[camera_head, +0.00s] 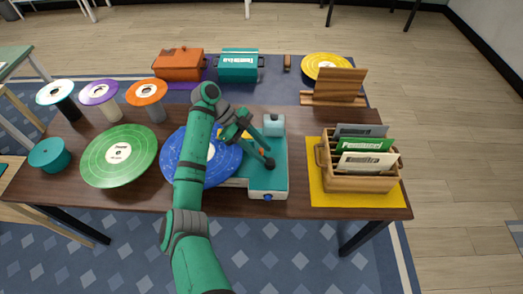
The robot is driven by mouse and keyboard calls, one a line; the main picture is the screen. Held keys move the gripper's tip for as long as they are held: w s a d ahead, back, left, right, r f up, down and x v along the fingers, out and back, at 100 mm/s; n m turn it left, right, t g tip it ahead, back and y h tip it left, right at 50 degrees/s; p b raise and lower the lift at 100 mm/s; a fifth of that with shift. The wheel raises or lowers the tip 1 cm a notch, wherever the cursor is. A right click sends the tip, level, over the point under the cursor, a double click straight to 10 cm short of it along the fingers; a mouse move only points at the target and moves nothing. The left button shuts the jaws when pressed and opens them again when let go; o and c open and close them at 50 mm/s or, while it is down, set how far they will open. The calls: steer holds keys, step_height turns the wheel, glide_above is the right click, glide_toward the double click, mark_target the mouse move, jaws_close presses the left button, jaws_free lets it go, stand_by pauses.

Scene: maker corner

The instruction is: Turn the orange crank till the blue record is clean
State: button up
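The blue record (226,160) lies flat on a teal and white machine (270,180) at the middle of the table. My gripper (258,145) is over the machine, at the record's right edge. A small orange patch, probably the orange crank (262,151), shows right by the gripper; most of it is hidden. I cannot tell whether the fingers are closed on it. Any dirt on the record is too small to make out.
A green record (105,155) and teal cylinder (50,154) are at left, with several disc-topped stands behind. A wooden crate of sleeves (360,182) stands on a yellow mat at right. Orange (179,64) and teal (238,65) boxes, a wooden stand (340,85) and yellow record (322,61) are behind.

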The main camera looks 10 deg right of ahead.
steer(key=v, duration=1)
steer(key=shift+w, duration=0.15)
stand_by(0.4)
steer(key=shift+a+r, duration=0.1)
steer(key=shift+a, duration=0.05)
stand_by(0.3)
